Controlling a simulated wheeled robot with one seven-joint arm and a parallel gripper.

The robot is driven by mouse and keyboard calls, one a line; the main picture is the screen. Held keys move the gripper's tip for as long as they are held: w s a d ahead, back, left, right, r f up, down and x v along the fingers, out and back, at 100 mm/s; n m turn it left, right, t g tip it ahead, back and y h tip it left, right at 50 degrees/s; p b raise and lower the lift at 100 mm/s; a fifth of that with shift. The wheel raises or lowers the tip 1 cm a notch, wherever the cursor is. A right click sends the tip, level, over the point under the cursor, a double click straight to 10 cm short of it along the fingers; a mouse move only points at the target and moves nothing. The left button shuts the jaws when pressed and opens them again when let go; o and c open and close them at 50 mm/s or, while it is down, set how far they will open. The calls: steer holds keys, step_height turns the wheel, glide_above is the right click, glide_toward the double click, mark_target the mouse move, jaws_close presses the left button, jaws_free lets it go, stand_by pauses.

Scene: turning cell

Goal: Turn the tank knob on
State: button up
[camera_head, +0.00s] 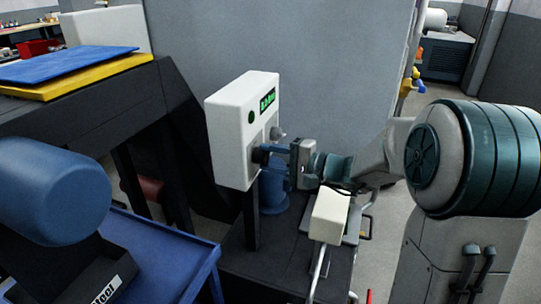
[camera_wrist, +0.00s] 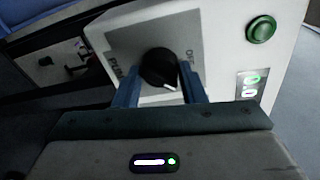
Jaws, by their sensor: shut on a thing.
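The tank knob (camera_wrist: 158,68) is a round black dial with a white pointer mark, on the face of a white control box (camera_head: 229,146). In the wrist view the pointer is toward the lower right, and lettering reading "OFF" and partly "PUMP" shows beside the knob. My gripper (camera_head: 272,155) reaches the box from the right; its two blue fingers (camera_wrist: 160,88) are shut on the knob, one on each side. In the head view the knob is mostly hidden by the fingers.
The box has a green button (camera_wrist: 261,28) and a lit green display (camera_head: 268,100). A blue cart (camera_head: 165,245) stands at lower left. A dark bench with yellow and blue boards (camera_head: 75,70) is behind left. A grey panel (camera_head: 290,50) rises behind the box.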

steer(key=m+p, duration=0.2)
steer(key=m, duration=0.1)
steer(key=m+g+p, duration=0.1)
steer(key=m, duration=0.1)
steer(key=shift+w+d+r+p, duration=0.1)
steer(key=shift+r+p, duration=0.2)
steer(key=shift+f+m+p, duration=0.1)
steer(key=shift+m+p, duration=1.35)
steer(key=shift+m, duration=0.25)
steer(key=o, duration=1)
steer(key=shift+f, duration=0.1)
steer(key=v, duration=1.3)
steer(key=shift+w+d, duration=0.1)
steer(key=shift+d, duration=0.35)
